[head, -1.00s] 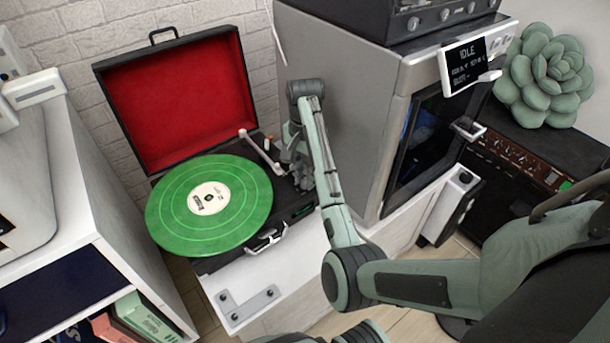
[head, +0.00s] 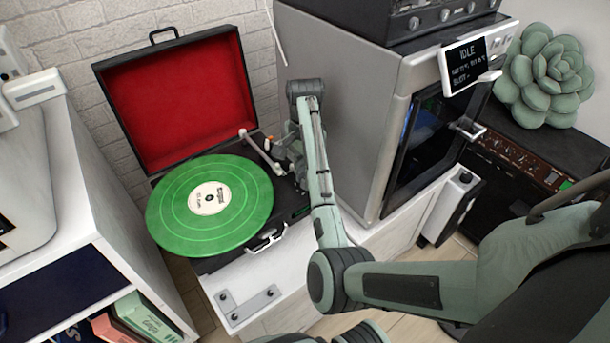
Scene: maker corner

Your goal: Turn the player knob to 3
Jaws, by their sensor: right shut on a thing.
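The record player (head: 203,266) is an open black suitcase type with a red-lined lid (head: 178,100). A green record (head: 230,222) lies on it. The white tonearm (head: 262,152) runs along the right of the record. My right gripper (head: 281,158) is at the player's right rear deck, beside the tonearm. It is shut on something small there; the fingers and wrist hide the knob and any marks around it. My left gripper is not seen.
A grey cabinet machine (head: 345,95) with a small screen (head: 467,65) stands close to the right of my right arm. A white shelf unit (head: 85,190) stands at the left. A green succulent (head: 545,75) sits on a black amplifier (head: 530,150) at the far right.

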